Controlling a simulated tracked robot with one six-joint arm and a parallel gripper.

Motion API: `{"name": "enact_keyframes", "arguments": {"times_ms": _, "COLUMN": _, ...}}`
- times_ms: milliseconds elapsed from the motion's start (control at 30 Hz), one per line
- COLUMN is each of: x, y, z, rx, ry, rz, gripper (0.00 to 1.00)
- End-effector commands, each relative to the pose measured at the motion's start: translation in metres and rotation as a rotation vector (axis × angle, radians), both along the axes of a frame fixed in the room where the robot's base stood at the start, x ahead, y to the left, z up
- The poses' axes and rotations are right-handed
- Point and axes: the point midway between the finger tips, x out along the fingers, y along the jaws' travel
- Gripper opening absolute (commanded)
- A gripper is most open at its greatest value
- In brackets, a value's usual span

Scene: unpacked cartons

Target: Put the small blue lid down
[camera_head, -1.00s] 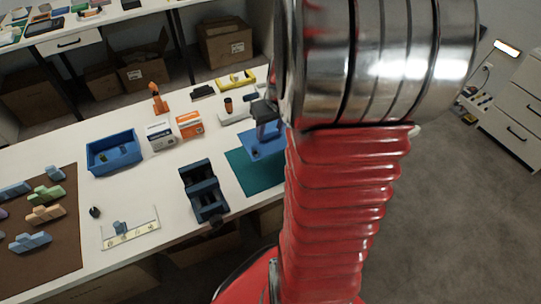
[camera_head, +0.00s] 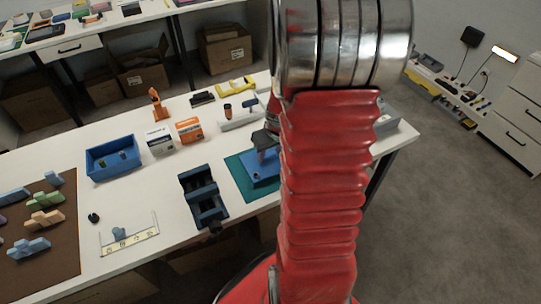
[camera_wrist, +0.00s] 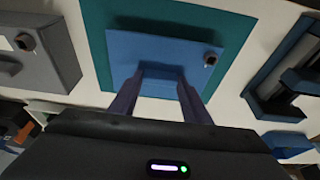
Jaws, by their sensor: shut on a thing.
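My gripper (camera_head: 264,146) is shut on the small blue lid (camera_head: 258,174), over the teal mat (camera_head: 237,174) and left of my red arm. In the wrist view the lid (camera_wrist: 135,47) is a flat blue plate, with a raised blue block between my two fingertips (camera_wrist: 160,78). A small dark round piece sits near its right corner. My arm hides the right part of the lid and mat in the head view.
A dark blue vise-like fixture (camera_head: 203,197) stands just left of the mat. A grey block (camera_wrist: 40,50) is left of the mat in the wrist view.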

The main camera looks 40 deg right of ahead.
Motion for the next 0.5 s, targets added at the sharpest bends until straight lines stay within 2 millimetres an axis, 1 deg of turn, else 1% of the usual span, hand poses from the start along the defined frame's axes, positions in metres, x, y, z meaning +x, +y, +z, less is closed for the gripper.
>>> {"name": "enact_keyframes", "arguments": {"times_ms": 33, "x": -0.0005, "y": 0.0001, "z": -0.0069, "rx": 0.002, "ry": 0.002, "rz": -0.001, "gripper": 0.18}}
{"name": "enact_keyframes", "arguments": {"times_ms": 133, "x": -0.0005, "y": -0.0001, "z": -0.0137, "rx": 0.001, "ry": 0.001, "rz": -0.001, "gripper": 0.18}}
{"name": "enact_keyframes", "arguments": {"times_ms": 500, "x": -0.0007, "y": -0.0005, "z": -0.0164, "rx": 0.000, "ry": 0.000, "rz": -0.002, "gripper": 0.18}}
